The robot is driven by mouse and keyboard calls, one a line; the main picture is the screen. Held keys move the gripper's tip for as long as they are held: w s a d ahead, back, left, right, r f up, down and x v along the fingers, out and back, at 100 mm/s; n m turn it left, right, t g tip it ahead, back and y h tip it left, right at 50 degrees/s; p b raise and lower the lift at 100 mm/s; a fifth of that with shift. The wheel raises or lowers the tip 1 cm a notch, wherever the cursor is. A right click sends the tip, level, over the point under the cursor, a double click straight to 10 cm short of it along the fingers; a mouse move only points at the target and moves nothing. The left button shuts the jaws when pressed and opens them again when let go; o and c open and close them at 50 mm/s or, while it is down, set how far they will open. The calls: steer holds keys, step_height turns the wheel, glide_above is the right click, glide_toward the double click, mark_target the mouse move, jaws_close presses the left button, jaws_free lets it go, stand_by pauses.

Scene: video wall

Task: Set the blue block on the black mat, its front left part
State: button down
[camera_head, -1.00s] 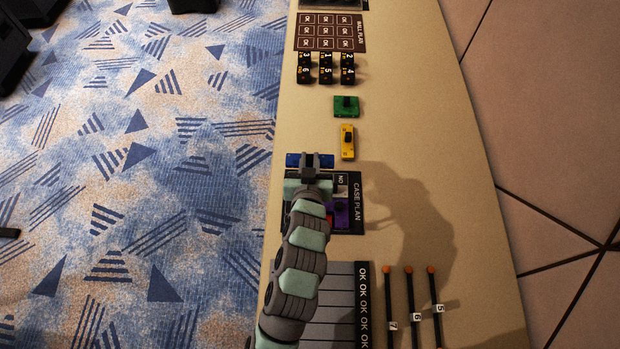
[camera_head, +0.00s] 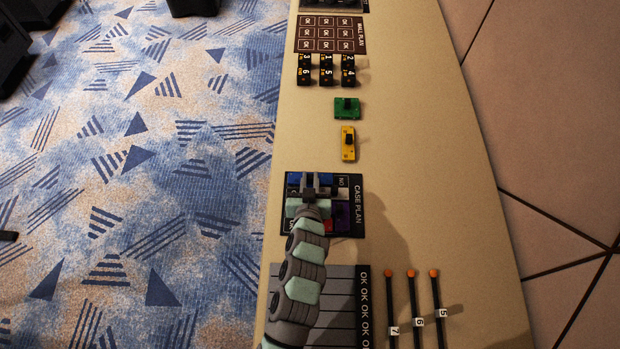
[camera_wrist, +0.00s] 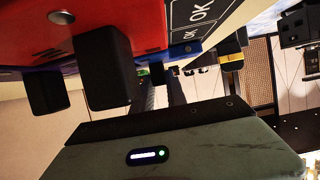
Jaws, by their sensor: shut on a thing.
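The black mat (camera_head: 357,226), labelled CASE PLAN, lies on the long tan table in the head view. A purple block (camera_head: 342,215) and a partly hidden red block (camera_head: 328,226) are on the mat. In the wrist view, my two dark fingers (camera_wrist: 75,78) show close up, with a red surface (camera_wrist: 100,25) and blue edges nearby.
A yellow block (camera_head: 348,144) and a green block (camera_head: 347,108) lie above the mat as pictured. Numbered black pieces (camera_head: 326,70) and a WALL PLAN mat (camera_head: 331,20) are farther up. Several rods with orange ends (camera_head: 413,273) and a striped panel (camera_head: 340,285) lie below.

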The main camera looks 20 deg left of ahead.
steer(key=c, duration=1.3)
jaws_free()
steer(key=shift+f, duration=0.1)
steer(key=shift+c, duration=0.2)
steer(key=shift+r, duration=0.25)
steer(key=p+v, duration=0.1)
steer(key=v, duration=1.1)
